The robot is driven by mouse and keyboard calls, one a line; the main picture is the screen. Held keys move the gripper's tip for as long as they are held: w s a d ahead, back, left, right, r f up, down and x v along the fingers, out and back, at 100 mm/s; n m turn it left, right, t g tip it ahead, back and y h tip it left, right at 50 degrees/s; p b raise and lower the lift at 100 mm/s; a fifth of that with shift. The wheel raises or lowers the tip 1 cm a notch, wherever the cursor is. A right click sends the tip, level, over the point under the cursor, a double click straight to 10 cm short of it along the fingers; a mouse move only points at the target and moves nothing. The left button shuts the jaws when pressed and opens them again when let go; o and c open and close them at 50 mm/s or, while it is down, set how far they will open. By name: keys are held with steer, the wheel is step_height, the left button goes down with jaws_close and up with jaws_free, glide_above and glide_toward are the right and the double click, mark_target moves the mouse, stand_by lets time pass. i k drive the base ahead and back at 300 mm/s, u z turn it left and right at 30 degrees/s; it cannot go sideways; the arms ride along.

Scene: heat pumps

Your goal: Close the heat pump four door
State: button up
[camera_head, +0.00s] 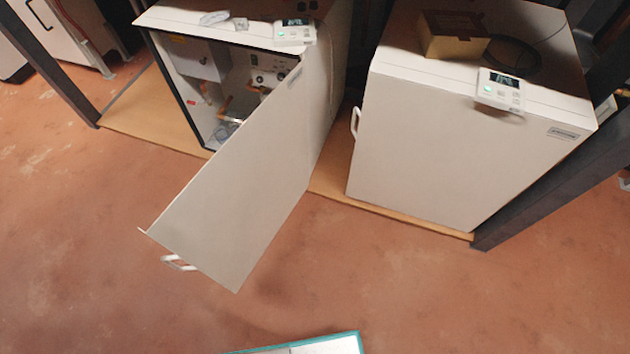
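A white heat pump (180,60) at the upper left has its front door (240,170) swung wide open. The door is hinged on the cabinet's right side and sticks out toward me over the floor. A white handle (179,263) shows at the door's free edge. Pipes and gauges (262,75) are visible inside the cabinet. A second white heat pump (450,140) to the right has its door closed, with a handle (355,123) on its left edge. I cannot read which of them is number four. My gripper is not in view.
Both units stand on a wooden base (140,118) between dark posts (545,180). A cardboard box (452,35) sits on the right unit. A flat teal-edged object (310,346) shows at the bottom edge. The reddish floor (400,290) in front is clear.

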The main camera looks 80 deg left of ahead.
mark_target(224, 219)
steer(key=u, duration=3)
steer(key=k, duration=1.25)
steer(key=z, duration=0.1)
steer(key=i, duration=0.85)
steer(key=z, duration=0.2)
